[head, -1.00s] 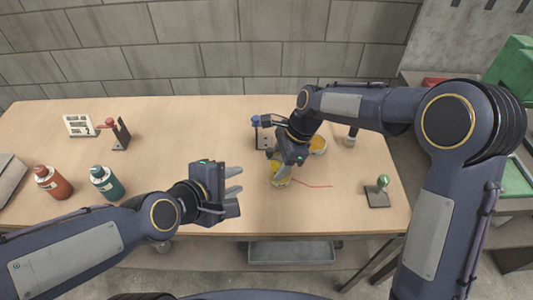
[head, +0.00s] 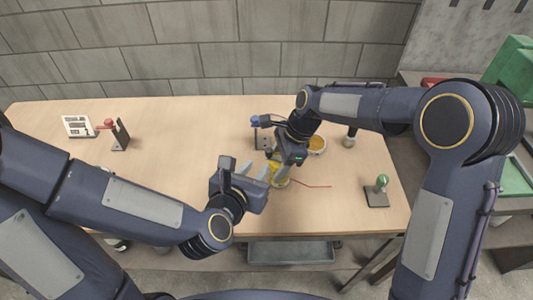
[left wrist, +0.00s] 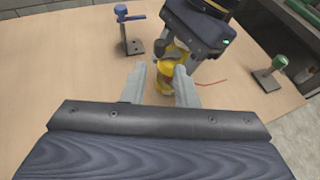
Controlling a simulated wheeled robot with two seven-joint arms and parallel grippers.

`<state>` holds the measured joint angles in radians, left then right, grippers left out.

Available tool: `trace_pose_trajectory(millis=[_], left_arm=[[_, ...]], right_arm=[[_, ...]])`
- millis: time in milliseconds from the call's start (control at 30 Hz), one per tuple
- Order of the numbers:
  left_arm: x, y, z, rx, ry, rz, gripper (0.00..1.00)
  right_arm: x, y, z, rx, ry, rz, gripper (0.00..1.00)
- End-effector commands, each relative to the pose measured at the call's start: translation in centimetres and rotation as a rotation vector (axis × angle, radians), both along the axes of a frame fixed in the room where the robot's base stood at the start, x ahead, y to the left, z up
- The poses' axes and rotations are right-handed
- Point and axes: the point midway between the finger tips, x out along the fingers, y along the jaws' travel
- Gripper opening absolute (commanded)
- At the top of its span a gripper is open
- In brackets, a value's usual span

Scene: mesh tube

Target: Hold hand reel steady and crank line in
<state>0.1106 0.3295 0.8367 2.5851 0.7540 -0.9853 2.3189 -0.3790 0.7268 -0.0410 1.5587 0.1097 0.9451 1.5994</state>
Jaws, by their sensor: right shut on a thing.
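The yellow hand reel (head: 280,181) stands on the table, with a thin red line (head: 315,186) running from it to the right. My right gripper (head: 280,166) reaches down over it and is shut on it, hiding much of its top. I cannot tell which part of the reel it grips. My left gripper (head: 259,169) is open just left of the reel. In the left wrist view the yellow reel (left wrist: 163,84) shows between and beyond the two spread fingers of my left gripper (left wrist: 160,68), with nothing held.
A blue-handled clamp on a grey bracket (head: 263,137) stands behind the reel. An orange-filled dish (head: 317,144) is behind right. A green-knobbed stand (head: 378,191) is at right; a red-handled bracket (head: 120,134) and white sign (head: 77,126) are at left. The middle-left table is clear.

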Motion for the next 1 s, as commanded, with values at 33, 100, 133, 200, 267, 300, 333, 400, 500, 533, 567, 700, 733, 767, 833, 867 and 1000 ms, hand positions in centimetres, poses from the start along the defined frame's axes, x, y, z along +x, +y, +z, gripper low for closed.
trace_pose_trajectory(millis=[33,100,133,200,267,300,333,400,500,533,567,700,733,767,833,867,1000], left_arm=[[0.9,-0.3,-0.5,-0.003,0.007,0.001,0.26],[2.0,-0.6,-1.0,-0.003,0.007,0.001,0.26],[2.5,-0.8,-1.3,-0.001,0.006,0.001,0.26],[3.8,-1.2,-1.7,-0.003,0.004,0.002,0.26],[4.8,-1.4,-2.1,-0.002,0.003,0.002,0.26],[5.3,-1.6,-2.4,-0.001,0.003,0.002,0.26],[5.7,-1.7,-2.5,0.0,0.001,0.001,0.26],[6.5,-2.0,-2.8,0.0,0.001,0.001,0.26],[7.2,-2.2,-3.1,0.0,-0.001,0.0,0.26],[7.3,-2.2,-3.1,0.001,-0.001,0.0,0.26],[7.4,-2.2,-3.2,0.001,-0.001,0.001,0.26],[7.6,-2.3,-3.2,0.002,-0.002,0.0,0.26],[7.6,-2.3,-3.2,0.002,-0.002,0.0,0.26],[7.6,-2.3,-3.2,0.002,-0.002,0.0,0.26],[7.6,-2.3,-3.2,0.002,-0.002,0.0,0.26],[7.6,-2.3,-3.2,0.002,-0.002,0.0,0.26],[7.6,-2.3,-3.2,0.002,-0.002,0.0,0.08]], right_arm=[[0.0,0.0,0.0,0.0,-0.001,0.0,0.26],[0.0,0.0,0.0,0.0,-0.001,0.0,0.26],[0.0,0.0,0.0,0.0,-0.001,0.0,0.26],[0.0,0.0,0.0,0.0,-0.001,0.0,0.26],[0.0,0.0,0.0,0.0,-0.001,0.0,0.26],[0.0,0.0,0.0,0.0,-0.001,0.0,0.26],[0.0,0.0,0.0,0.0,-0.001,0.0,0.26],[0.0,0.0,0.0,0.0,-0.001,0.0,0.26],[0.0,0.0,0.0,0.0,-0.001,0.0,0.26],[0.0,0.0,0.0,0.0,-0.001,0.0,0.26],[0.0,0.0,0.0,0.0,-0.001,0.0,0.26],[0.0,0.0,0.0,0.0,-0.001,0.0,0.26],[0.0,0.0,0.0,0.0,-0.001,0.0,0.26],[0.0,0.0,0.0,0.0,-0.001,0.0,0.26],[0.0,0.0,0.0,0.0,-0.001,0.0,0.26],[0.0,0.0,0.0,0.0,-0.001,0.0,0.26],[0.0,0.0,0.0,0.0,-0.001,0.0,0.26]])
